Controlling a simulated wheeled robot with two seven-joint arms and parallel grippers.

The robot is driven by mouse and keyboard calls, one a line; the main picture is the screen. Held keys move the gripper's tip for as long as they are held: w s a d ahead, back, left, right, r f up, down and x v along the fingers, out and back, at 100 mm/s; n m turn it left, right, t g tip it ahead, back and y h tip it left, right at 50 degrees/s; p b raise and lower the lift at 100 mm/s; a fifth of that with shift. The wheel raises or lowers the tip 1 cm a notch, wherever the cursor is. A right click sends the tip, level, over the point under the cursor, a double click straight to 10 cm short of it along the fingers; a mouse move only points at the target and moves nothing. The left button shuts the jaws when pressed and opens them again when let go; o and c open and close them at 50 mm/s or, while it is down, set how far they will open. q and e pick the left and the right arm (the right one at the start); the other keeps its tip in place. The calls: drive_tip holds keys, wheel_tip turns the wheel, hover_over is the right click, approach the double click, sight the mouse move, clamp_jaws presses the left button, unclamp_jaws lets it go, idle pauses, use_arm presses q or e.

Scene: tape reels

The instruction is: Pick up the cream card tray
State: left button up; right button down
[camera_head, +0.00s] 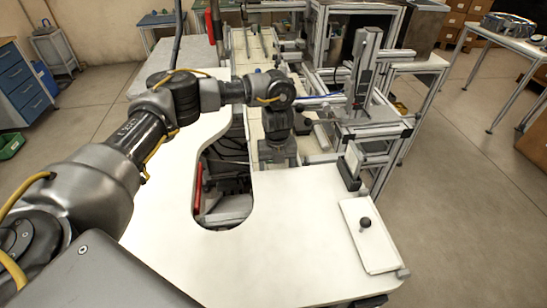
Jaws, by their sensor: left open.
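The cream card tray (372,247) is a shallow, pale rectangle with a thin rim. It lies flat near the right edge of the white table, and a dark round knob (365,222) shows on it. My left gripper (277,163) points down near the table's back edge, to the left of the tray and farther back. It is open and apart from the tray; its fingertips are small and hard to make out. My right gripper is not in view.
The white table (270,265) is bare between my left gripper and the tray. A rounded cutout (225,208) opens in it on the left. A small upright block (350,165) stands behind the tray. Metal frame machinery (365,75) rises at the back right.

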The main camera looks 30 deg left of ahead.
use_arm(q)
drive_tip(key=shift+c, duration=0.3)
drive_tip(key=c, duration=1.1)
drive_tip(key=shift+r, duration=0.15)
